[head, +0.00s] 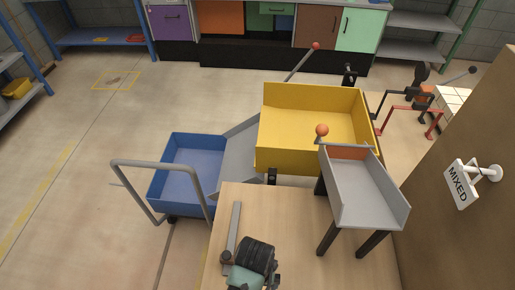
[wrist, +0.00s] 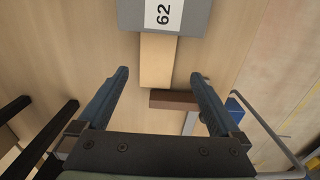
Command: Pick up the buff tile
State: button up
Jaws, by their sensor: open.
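A buff tile (wrist: 157,62) shows in the wrist view, a pale tan oblong just beyond and between my finger ends. Its far end meets or passes under a grey object with a white "62" label (wrist: 164,14). My gripper (wrist: 159,76) is open and empty, one finger on each side of the tile's line. I cannot tell how far above the tile the fingers are. A dark brown block (wrist: 174,99) lies across the near end of the tile, closer to the right finger. I cannot make out the tile in the head view, where my arm covers part of the table.
A wooden table (head: 300,240) has a grey sloping tray (head: 365,190) at its right. Beyond it stand a yellow bin (head: 305,125) and a blue cart (head: 185,185). Floor at left is clear.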

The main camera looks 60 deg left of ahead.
jog(key=shift+w+f, duration=0.2)
jog(key=shift+f, duration=0.45)
jog(key=shift+w+f+p, duration=0.15)
jog(key=shift+f+p, duration=0.25)
jog(key=shift+f, duration=2.15)
jog(key=shift+a, duration=0.1)
jog(key=c, duration=1.5)
